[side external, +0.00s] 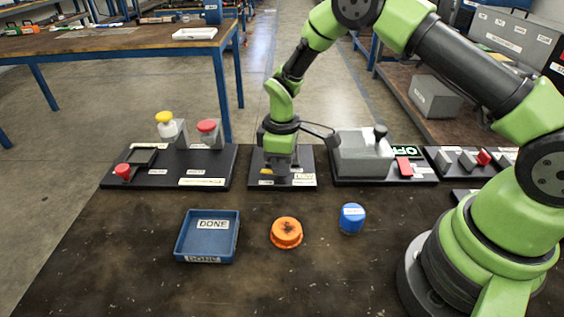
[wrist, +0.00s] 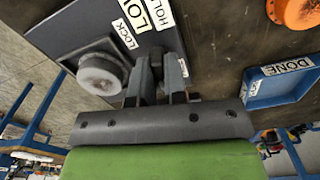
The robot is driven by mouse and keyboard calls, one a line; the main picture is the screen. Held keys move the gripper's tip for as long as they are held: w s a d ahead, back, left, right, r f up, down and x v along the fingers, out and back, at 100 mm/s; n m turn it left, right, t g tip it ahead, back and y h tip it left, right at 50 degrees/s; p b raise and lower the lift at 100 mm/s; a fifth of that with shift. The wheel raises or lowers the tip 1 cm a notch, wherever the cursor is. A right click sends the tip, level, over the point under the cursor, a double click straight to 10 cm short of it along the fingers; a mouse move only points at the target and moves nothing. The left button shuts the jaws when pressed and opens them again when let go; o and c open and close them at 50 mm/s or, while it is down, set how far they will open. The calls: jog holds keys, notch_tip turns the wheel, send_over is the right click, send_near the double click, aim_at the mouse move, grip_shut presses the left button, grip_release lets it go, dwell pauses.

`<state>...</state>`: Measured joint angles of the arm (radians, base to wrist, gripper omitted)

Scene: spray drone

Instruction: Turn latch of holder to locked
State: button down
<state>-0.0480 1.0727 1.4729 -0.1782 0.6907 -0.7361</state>
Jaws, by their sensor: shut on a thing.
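The holder's dark base plate (side external: 308,162) sits on the table under my gripper (side external: 282,172) in the side view. In the wrist view the plate (wrist: 95,30) carries a grey block with a white round part (wrist: 102,74) in it. White labels lie beside it, one reading LOCK (wrist: 125,34). My gripper (wrist: 160,72) is low over the plate, beside the block, with its fingers close together. It is shut on what looks like the latch, which the fingers mostly hide. I cannot tell the latch's angle.
Left of the holder is a black board (side external: 215,160) with yellow and red caps. Right of it is a grey unit (side external: 362,158) with a lever. A blue DONE tray (side external: 181,238), an orange cap (side external: 286,233) and a blue cap (side external: 352,220) stand in front.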

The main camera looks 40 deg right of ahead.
jog(key=m, duration=0.4)
jog(key=shift+m, duration=0.3)
jog(key=m, duration=0.3)
jog(key=shift+m, duration=0.3)
jog(key=m, duration=0.4)
jog(key=shift+m, duration=1.8)
jog(key=c, duration=1.2)
grip_release()
jog(key=shift+o, duration=0.2)
notch_tip(320, 180, up, 10)
